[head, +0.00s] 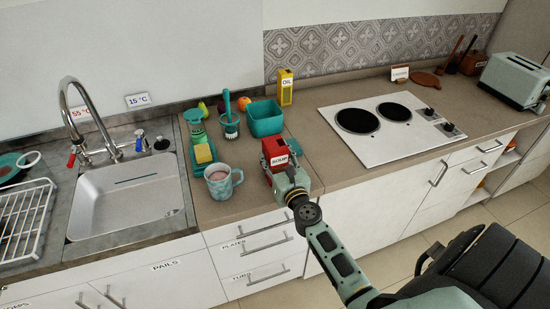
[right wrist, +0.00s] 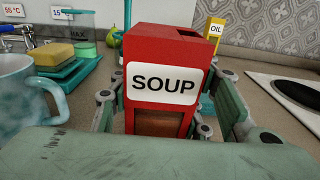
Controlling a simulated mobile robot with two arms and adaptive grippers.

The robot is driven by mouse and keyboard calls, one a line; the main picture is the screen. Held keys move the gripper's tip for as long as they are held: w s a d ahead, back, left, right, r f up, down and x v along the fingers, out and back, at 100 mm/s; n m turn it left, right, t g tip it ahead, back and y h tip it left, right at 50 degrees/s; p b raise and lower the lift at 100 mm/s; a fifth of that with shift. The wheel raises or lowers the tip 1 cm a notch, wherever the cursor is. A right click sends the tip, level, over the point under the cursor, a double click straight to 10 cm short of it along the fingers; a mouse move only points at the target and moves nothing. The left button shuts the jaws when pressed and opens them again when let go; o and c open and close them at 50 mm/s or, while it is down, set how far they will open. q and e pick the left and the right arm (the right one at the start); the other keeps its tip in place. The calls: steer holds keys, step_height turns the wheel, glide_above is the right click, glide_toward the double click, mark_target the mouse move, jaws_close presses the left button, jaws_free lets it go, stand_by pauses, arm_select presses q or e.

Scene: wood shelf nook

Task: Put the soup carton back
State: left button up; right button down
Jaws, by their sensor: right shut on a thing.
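The red soup carton (head: 275,150) stands upright at the front of the counter, right of the mug. It fills the middle of the right wrist view (right wrist: 165,110), its white SOUP label facing the camera. My right gripper (head: 284,172) is shut on the carton, with a finger on each side of it (right wrist: 168,108). The carton's base is hidden, so I cannot tell whether it touches the counter. My left gripper is not in view.
A patterned mug (head: 219,182) stands left of the carton. Behind are a teal bin (head: 265,118), a dish brush (head: 229,118), a soap bottle (head: 196,122) and a yellow oil carton (head: 285,88). The cooktop (head: 390,126) lies right, the sink (head: 128,198) left. Counter between carton and cooktop is mostly clear.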

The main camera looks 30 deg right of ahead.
steer(key=c, duration=0.9)
jaws_free()
steer(key=shift+c, duration=0.2)
steer(key=shift+r, duration=0.15)
steer(key=shift+s+a, duration=0.1)
steer(key=shift+s, duration=0.15)
steer(key=b+v, duration=0.1)
steer(key=v, duration=1)
steer(key=shift+s, duration=0.2)
